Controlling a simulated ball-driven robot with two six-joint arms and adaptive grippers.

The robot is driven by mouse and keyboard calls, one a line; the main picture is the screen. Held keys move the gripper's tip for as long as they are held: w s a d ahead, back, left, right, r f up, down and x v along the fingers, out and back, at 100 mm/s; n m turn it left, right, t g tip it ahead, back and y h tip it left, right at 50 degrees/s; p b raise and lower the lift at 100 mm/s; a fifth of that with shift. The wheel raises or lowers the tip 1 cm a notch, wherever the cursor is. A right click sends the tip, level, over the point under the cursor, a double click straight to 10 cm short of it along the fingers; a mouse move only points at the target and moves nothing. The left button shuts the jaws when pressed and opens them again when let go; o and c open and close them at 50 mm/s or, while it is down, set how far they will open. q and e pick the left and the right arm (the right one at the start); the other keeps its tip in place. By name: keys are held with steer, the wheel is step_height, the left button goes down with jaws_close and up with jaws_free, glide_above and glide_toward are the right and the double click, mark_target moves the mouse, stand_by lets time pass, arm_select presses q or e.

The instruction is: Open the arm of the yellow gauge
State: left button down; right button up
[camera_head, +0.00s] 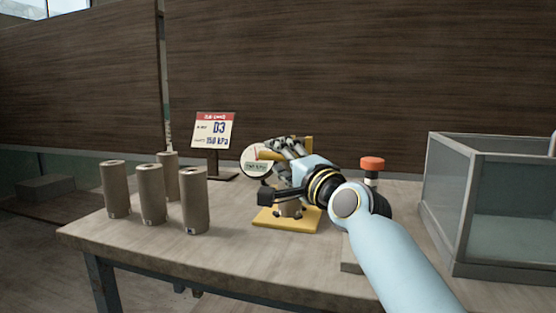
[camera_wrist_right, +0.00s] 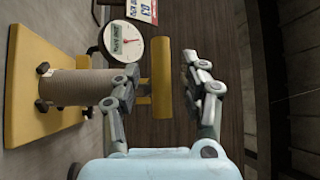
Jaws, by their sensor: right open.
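The yellow gauge stands on the table, with a flat yellow base (camera_head: 270,220) and a round white dial (camera_head: 255,161). In the right wrist view the base (camera_wrist_right: 20,95) is at left and the dial (camera_wrist_right: 123,42) at top. A grey-brown clay cylinder (camera_wrist_right: 75,88) stands on the base. The gauge's yellow arm (camera_wrist_right: 162,85) lies above the cylinder's end. My right gripper (camera_wrist_right: 160,68) is open, its fingers on either side of the yellow arm, with a gap at the right finger. In the head view the right gripper (camera_head: 284,148) hides much of the gauge.
Several clay cylinders (camera_head: 151,194) stand at the table's left. A sign reading D3 and 150 kPa (camera_head: 213,130) stands behind. A red-topped post (camera_head: 372,164) is right of the gauge, close to my right arm. A glass-walled box (camera_head: 455,195) is at far right.

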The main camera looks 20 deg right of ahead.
steer(key=shift+w+a+r, duration=0.1)
steer(key=shift+w, duration=0.5)
steer(key=shift+c, duration=1.5)
arm_select(q)
steer(key=shift+w, duration=0.35)
arm_select(e)
jaws_close()
